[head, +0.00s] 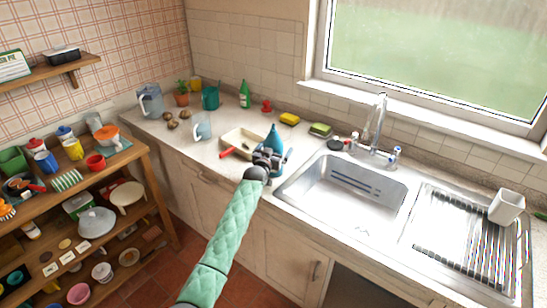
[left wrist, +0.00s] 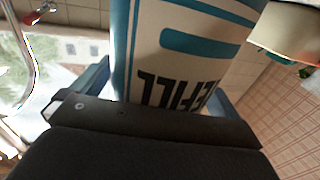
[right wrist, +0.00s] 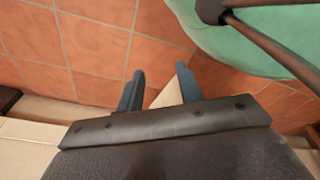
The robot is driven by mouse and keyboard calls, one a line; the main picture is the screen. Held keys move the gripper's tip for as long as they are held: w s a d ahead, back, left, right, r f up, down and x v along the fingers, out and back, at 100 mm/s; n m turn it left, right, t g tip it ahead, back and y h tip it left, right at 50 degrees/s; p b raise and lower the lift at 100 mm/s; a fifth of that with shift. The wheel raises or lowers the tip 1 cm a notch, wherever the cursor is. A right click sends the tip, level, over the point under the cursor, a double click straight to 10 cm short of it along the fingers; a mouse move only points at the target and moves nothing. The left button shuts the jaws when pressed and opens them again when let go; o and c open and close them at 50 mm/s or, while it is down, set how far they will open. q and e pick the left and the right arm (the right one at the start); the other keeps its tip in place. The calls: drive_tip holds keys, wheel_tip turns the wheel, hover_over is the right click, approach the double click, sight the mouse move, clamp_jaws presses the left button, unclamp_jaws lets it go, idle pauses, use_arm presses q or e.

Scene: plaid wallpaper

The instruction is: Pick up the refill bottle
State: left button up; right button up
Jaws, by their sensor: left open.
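The refill bottle (head: 274,138) is blue with a pointed top and stands upright on the counter, left of the sink. Its white label with "REFILL" lettering fills the middle of the left wrist view (left wrist: 185,55). My left gripper (head: 269,159) is open at the bottle, with its blue fingers (left wrist: 165,95) on either side of the body. Whether the fingers touch it cannot be told. The lower bottle is partly hidden behind the gripper in the head view. My right gripper (right wrist: 158,85) is open and empty above the tiled floor, seen only in the right wrist view.
A beige tray (head: 242,139) with a red-handled item stands close left of the bottle. The sink (head: 345,190) and tap (head: 378,120) are to the right. A glass cup (head: 203,130), a green bottle (head: 244,94) and sponges (head: 320,130) are nearby. A crowded shelf (head: 150,165) stands at left.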

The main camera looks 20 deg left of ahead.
use_arm(q)
drive_tip(key=c, duration=1.2)
drive_tip(key=shift+r, duration=0.1)
drive_tip(key=shift+c, duration=0.2)
